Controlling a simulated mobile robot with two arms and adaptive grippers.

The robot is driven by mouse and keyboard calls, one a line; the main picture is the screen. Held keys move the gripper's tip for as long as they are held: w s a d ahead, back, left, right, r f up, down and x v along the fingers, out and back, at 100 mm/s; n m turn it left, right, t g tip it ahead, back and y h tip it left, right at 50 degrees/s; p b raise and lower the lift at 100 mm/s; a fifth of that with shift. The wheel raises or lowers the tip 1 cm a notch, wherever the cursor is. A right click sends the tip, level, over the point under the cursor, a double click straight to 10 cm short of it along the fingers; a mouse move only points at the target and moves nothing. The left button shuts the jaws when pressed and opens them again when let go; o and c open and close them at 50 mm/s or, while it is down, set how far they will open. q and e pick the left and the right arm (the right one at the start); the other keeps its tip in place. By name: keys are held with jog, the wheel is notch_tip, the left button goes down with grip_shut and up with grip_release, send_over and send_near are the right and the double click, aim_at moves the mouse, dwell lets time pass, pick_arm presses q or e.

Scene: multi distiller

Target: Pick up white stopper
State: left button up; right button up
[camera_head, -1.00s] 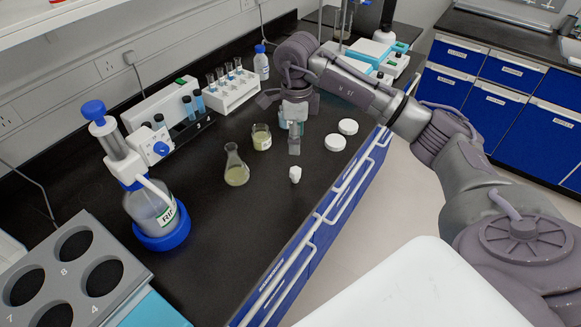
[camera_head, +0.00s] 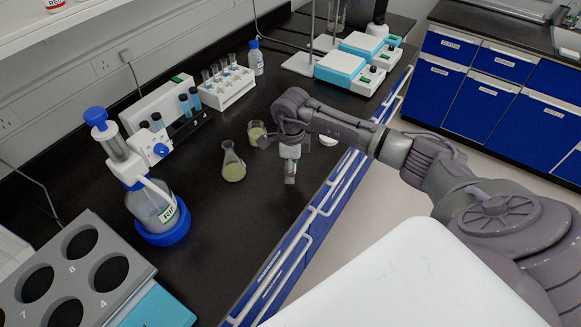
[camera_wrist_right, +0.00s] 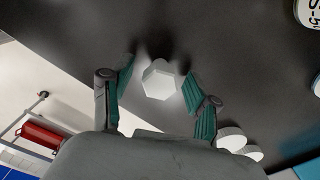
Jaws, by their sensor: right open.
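The white stopper (camera_wrist_right: 158,80) shows in the wrist view as a small six-sided white piece on the black bench, between the two teal finger pads of my right gripper (camera_wrist_right: 159,67). The fingers are open, with a dark gap on each side of the stopper. In the head view my right gripper (camera_head: 290,178) points down at the bench near its front edge and hides the stopper. My left gripper is in neither view.
A conical flask (camera_head: 233,165) and a beaker (camera_head: 256,133) of yellowish liquid stand left of the gripper. A white round lid (camera_head: 328,140) lies behind it. The blue-capped dispenser bottle (camera_head: 157,207) is farther left. The railed front edge (camera_head: 310,222) is close on the right.

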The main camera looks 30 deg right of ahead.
jog(key=shift+c, duration=1)
jog(key=c, duration=0.6)
jog(key=shift+c, duration=0.2)
jog(key=shift+r, duration=0.15)
